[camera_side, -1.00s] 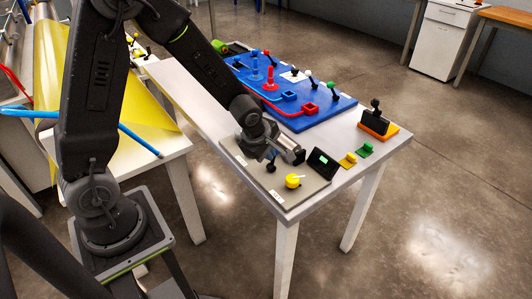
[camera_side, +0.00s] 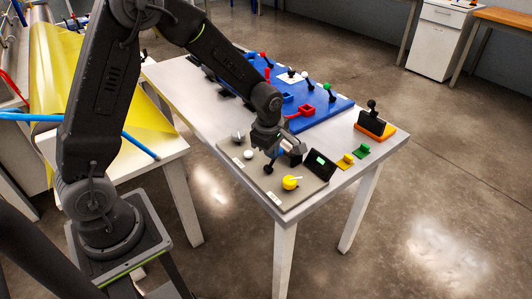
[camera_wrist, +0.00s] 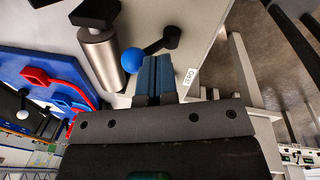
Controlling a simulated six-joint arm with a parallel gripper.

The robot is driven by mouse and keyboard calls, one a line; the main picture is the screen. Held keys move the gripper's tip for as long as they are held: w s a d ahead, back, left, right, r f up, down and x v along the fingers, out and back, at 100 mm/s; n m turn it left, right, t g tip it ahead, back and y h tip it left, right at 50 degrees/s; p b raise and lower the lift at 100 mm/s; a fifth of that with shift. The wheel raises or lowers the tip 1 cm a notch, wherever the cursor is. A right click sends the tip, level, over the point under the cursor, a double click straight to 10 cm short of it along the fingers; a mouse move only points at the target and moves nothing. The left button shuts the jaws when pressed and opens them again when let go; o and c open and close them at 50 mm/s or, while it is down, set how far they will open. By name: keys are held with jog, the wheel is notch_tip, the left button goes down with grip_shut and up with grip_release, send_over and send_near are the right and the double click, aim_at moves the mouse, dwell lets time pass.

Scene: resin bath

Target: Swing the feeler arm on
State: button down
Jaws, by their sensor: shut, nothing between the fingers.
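In the wrist view, a black swinging arm with a blue ball (camera_wrist: 133,60) on its end, which looks like the feeler arm, runs from a dark round pivot (camera_wrist: 172,36). My gripper (camera_wrist: 155,62) has its two blue-grey fingers closed together with nothing between them. The fingertips lie just right of the blue ball, below the arm in the picture; I cannot tell whether they touch it. In the side view, my gripper (camera_side: 274,152) is low over the grey panel (camera_side: 232,151), and the wrist hides part of the parts there.
A metal cylinder (camera_wrist: 103,62) stands left of the blue ball. On the grey panel are a yellow knob (camera_side: 290,183), a black knob (camera_side: 268,169) and a small dark screen (camera_side: 320,161). A blue board (camera_side: 335,108) with levers lies behind.

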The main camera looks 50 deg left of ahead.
jog(key=s+d+r, duration=0.2)
jog(key=s+r, duration=0.2)
jog(key=r, duration=0.7)
jog(key=s+d+r+m+t, duration=0.1)
jog(key=s+r+m, duration=0.3)
jog(key=s+m, duration=0.4)
jog(key=s+d+r+m+t, duration=0.1)
jog(key=s+r+m+t, duration=0.2)
jog(key=s+m, duration=0.6)
notch_tip(320, 180, up, 2)
jog(key=m, duration=0.4)
jog(key=shift+s+d+h, duration=0.3)
jog(key=shift+d+h, duration=0.05)
jog(key=shift+h, duration=0.05)
